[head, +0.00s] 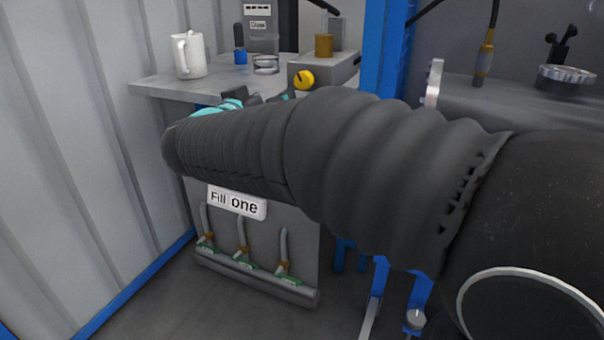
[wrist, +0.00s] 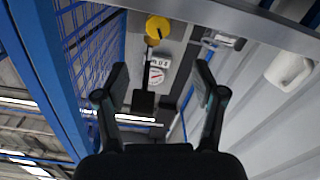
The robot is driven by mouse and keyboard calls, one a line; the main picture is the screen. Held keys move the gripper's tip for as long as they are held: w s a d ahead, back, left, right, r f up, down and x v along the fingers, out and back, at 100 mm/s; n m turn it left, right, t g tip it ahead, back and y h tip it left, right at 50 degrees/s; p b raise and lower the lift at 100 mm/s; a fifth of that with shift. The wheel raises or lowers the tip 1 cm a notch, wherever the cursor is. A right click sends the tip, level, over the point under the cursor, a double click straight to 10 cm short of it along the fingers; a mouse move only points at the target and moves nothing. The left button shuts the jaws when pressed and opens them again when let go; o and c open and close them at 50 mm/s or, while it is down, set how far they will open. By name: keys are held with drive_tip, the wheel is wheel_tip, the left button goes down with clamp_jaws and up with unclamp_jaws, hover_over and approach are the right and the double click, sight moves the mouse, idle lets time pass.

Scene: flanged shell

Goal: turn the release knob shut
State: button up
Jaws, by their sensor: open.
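A round yellow knob (head: 304,80) with a small dark mark sits on the front of a grey box (head: 335,72) at the bench's right end. I take it for the release knob. In the wrist view a yellow disc (wrist: 157,27) shows at the top, with a dark mark on its lower part. My gripper (wrist: 161,78) is open and empty, and the disc appears beyond its fingertips, between their lines. No contact shows. In the head view my dark arm hides most of my gripper; only a few teal and black parts show, left of the knob.
A brass cylinder (head: 323,45) tops the box. A blue post (head: 385,50) stands just right. A "Fill one" label (head: 237,203) hangs below.

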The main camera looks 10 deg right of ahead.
wheel_tip(320, 180, up, 6)
drive_tip(key=s+a+f+n+t+y+p, duration=0.1)
drive_tip(key=s+a+n+t+y+p, duration=0.25)
drive_tip(key=y, duration=0.75)
drive_tip(key=s+d+f+n+g+y+p, duration=0.1)
drive_tip(key=s+d+f+g+p, duration=0.1)
drive_tip(key=s, duration=0.5)
drive_tip(key=s+d+f+n+g+y+p, duration=0.1)
drive_tip(key=s+d+f+n+g+p, duration=0.1)
drive_tip(key=s+d+f+g, duration=0.2)
drive_tip(key=s+f+g, duration=0.3)
drive_tip(key=s+f, duration=0.1)
drive_tip(key=f, duration=0.1)
drive_tip(key=shift+s+f+p, duration=0.2)
drive_tip(key=shift+f+p, duration=0.1)
drive_tip(key=shift+p, duration=0.05)
drive_tip(key=shift+a, duration=0.15)
